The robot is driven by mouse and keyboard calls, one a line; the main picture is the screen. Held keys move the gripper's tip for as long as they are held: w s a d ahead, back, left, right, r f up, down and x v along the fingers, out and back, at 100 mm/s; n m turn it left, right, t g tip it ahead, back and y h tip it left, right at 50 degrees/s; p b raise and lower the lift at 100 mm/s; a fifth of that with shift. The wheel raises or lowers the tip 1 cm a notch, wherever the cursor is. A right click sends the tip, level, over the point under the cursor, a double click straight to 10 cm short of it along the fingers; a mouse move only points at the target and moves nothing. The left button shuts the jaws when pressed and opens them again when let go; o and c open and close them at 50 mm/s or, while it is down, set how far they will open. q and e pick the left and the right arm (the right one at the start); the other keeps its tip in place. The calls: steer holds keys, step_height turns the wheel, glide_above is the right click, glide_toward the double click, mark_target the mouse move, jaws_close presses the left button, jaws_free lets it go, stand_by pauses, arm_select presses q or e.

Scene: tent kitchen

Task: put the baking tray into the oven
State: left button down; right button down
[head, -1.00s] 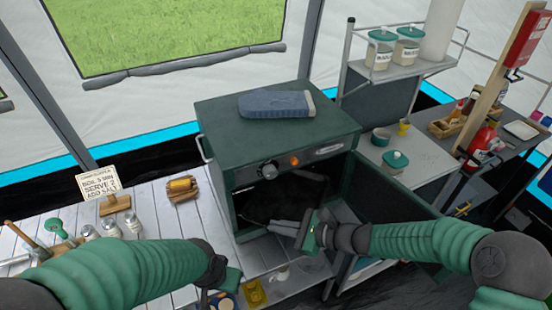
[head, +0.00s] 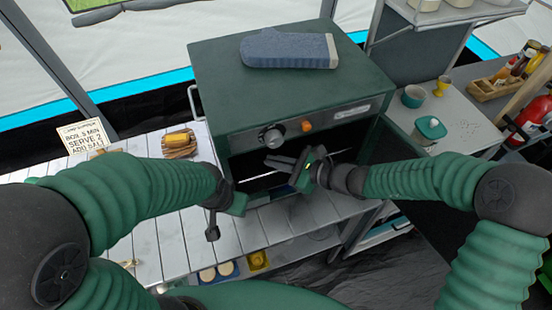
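The green oven (head: 290,85) stands on the slatted table with its front facing me. Its door (head: 396,142) is swung open to the right, partly behind my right arm. My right gripper (head: 279,163) is at the oven's mouth, its grey fingers pointing left across the opening. I cannot tell whether its fingers are apart or hold anything. A thin pale edge shows low in the dark opening; I cannot tell whether it is the baking tray or a rack. No baking tray can be clearly made out. My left gripper (head: 213,230) is over the table, left of the oven, fingers pointing down.
A blue folded cloth or mitt (head: 288,50) lies on the oven top. A yellow item on a wooden board (head: 180,143) and a lettered sign (head: 84,137) are at the left. Slats in front of the oven look clear.

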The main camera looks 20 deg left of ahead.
steer(key=shift+w+f, duration=0.3)
steer(key=shift+w, duration=0.15)
steer(key=shift+w+a, duration=0.1)
steer(key=shift+w, duration=0.05)
steer(key=c, duration=1.7)
jaws_free()
steer(key=shift+s+a+r, duration=0.1)
steer(key=shift+s+a, duration=0.35)
steer(key=shift+a, duration=0.15)
steer(key=shift+c, duration=0.2)
steer(key=shift+o, duration=0.3)
steer(key=shift+a, duration=0.2)
steer(key=shift+w+d, duration=0.15)
steer(key=shift+d, duration=0.45)
arm_select(q)
steer(key=shift+w+a+f, duration=0.15)
steer(key=shift+w+a, duration=0.05)
steer(key=shift+w, duration=0.1)
steer(key=shift+p, duration=0.3)
